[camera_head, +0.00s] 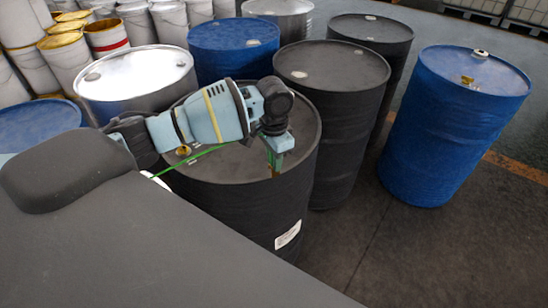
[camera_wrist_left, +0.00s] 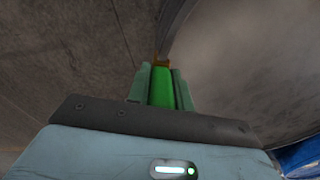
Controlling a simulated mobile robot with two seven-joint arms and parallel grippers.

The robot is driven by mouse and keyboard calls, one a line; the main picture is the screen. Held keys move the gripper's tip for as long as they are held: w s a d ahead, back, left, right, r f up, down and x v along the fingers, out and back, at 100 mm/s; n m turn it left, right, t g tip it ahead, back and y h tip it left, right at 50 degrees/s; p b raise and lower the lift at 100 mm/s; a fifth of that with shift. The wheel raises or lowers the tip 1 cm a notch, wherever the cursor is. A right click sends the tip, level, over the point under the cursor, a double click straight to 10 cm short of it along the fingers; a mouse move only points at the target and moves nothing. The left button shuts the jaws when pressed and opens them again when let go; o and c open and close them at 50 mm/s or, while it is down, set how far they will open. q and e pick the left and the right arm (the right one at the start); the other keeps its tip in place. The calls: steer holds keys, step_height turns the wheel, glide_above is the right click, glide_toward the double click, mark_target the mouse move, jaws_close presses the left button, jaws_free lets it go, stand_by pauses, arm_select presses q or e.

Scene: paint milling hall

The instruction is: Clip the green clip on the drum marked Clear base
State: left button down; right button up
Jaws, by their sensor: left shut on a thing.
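My left gripper (camera_head: 275,158) is shut on the green clip, whose green body (camera_wrist_left: 162,88) shows between the fingers in the left wrist view. Its copper-coloured tip (camera_wrist_left: 162,61) points away from the gripper. In the head view the clip is mostly hidden by the fingers. A green cable (camera_head: 190,158) runs back to the left along my arm. The gripper is at the front right rim of the nearest black drum (camera_head: 230,205), which carries a white label (camera_head: 288,235) too small to read. The tip appears close to the rim; I cannot tell whether it touches. My right gripper is not in view.
More black drums (camera_head: 335,115) (camera_head: 372,32) stand just behind and right. A blue drum (camera_head: 452,125) stands apart at right. A bare metal drum (camera_head: 137,75) and another blue drum (camera_head: 232,50) are behind. White pails (camera_head: 70,65) fill the back left. The floor at right front is clear.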

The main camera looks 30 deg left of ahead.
arm_select(q)
steer(key=shift+f, duration=0.4)
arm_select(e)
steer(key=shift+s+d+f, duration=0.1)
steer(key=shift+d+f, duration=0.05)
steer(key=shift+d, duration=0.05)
arm_select(q)
steer(key=shift+f, duration=1.05)
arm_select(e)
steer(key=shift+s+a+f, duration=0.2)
arm_select(q)
steer(key=c, duration=1.2)
jaws_free()
steer(key=shift+c, duration=0.2)
steer(key=shift+o, duration=0.4)
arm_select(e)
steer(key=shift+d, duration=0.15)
arm_select(q)
steer(key=shift+r, duration=0.4)
step_height(320, 180, up, 7)
steer(key=shift+r, duration=0.1)
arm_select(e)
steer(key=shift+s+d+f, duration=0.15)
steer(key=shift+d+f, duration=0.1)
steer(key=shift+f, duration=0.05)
arm_select(q)
steer(key=shift+s, duration=0.1)
